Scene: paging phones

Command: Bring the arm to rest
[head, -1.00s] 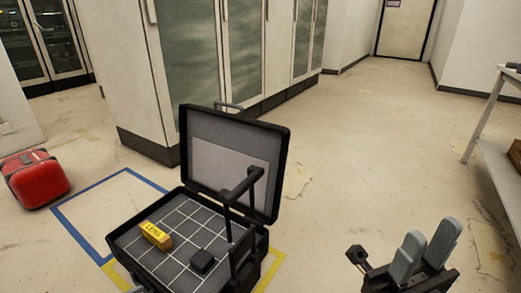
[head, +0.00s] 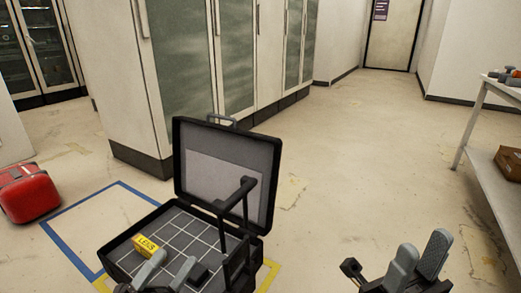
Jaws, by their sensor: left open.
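My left gripper (head: 172,264) shows at the bottom edge of the head view, in front of the open black case (head: 262,190). Its two grey fingers are apart with nothing between them. They overlap the view of the case's gridded floor; I cannot tell their height above it. My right gripper (head: 424,244) is at the lower right, over open floor. Its grey fingers stand apart, pointing up in the picture, and hold nothing. In the case lie a yellow box marked LENS (head: 145,246) and a small black block (head: 198,272), partly near the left fingers.
A red case (head: 28,194) lies at the left. Cabinets (head: 180,80) stand behind. A table (head: 490,93) is at the right. The central floor is clear.

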